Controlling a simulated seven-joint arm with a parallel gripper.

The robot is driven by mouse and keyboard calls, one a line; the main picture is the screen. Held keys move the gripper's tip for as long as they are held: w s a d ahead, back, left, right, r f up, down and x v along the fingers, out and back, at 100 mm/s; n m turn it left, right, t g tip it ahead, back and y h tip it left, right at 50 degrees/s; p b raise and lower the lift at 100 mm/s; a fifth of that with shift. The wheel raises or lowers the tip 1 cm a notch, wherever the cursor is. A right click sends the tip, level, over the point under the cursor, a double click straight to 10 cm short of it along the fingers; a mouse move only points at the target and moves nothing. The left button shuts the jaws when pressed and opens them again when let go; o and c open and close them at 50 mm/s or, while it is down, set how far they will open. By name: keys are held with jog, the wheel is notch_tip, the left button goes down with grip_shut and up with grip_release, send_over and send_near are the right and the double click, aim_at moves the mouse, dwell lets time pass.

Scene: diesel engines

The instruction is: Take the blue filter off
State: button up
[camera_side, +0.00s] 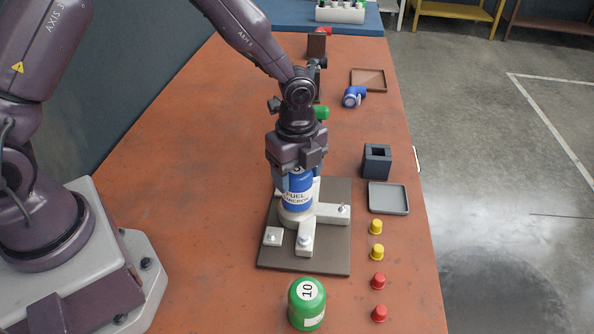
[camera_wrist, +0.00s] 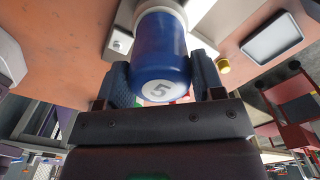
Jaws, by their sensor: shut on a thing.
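The blue filter (camera_side: 299,190) stands upright on the white three-armed mount (camera_side: 304,236), its label partly reading "FUEL". The mount sits on a dark base plate (camera_side: 335,250). My gripper (camera_side: 296,172) comes from above and is shut on the upper part of the filter. In the wrist view, the blue filter (camera_wrist: 162,50) shows a "5" on its end, with a finger of my gripper (camera_wrist: 160,82) on each side. I cannot tell whether the filter is still seated tightly.
A green filter marked "10" (camera_side: 307,303) stands in front of the plate. To the right are a dark square block (camera_side: 377,161), a grey tray (camera_side: 388,212), and yellow (camera_side: 376,227) and red caps (camera_side: 378,281). A blue part (camera_side: 353,96) and a brown tray (camera_side: 369,87) lie farther back.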

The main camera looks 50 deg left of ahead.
jog(key=shift+r, duration=0.1)
jog(key=shift+r, duration=3)
